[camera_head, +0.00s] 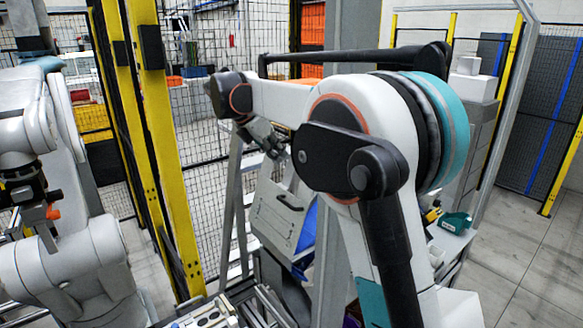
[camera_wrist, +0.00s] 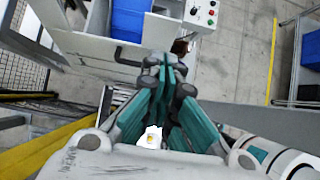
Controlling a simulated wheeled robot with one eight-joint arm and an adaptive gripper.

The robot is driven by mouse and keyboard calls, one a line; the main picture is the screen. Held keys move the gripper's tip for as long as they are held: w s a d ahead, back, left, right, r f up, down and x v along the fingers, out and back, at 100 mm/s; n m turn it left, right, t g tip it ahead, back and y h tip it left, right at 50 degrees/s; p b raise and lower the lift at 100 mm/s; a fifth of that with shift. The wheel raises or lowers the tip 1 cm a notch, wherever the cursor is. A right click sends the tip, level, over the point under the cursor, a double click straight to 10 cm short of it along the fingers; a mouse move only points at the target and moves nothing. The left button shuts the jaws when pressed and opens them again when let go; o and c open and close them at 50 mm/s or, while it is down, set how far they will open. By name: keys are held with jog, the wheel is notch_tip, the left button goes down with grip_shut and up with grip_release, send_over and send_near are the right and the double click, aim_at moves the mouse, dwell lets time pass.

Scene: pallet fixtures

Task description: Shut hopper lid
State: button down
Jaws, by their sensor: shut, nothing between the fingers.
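The hopper lid (camera_head: 274,222) is a light grey panel with a dark handle (camera_head: 289,203), tilted below my gripper in the head view. Blue shows beside its right edge, so it looks open. In the wrist view the lid (camera_wrist: 92,58) is at upper left, and its dark handle (camera_wrist: 127,57) is just left of my fingertips. My gripper (camera_wrist: 171,66) has its teal fingers together with nothing between them. In the head view my gripper (camera_head: 272,146) points down above the lid, partly hidden by my arm. I cannot tell whether it touches the lid or handle.
A yellow fence post (camera_head: 158,150) and mesh stand left of the lid. Another robot arm (camera_head: 75,260) is at far left. A control box with buttons (camera_wrist: 200,13) is near the top of the wrist view. Open floor (camera_head: 515,255) lies at right.

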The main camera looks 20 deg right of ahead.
jog(key=d+r+p+x, duration=0.1)
jog(key=p+x, duration=0.1)
jog(key=x, duration=1.1)
jog(key=shift+d, duration=0.2)
jog(key=shift+w, duration=0.15)
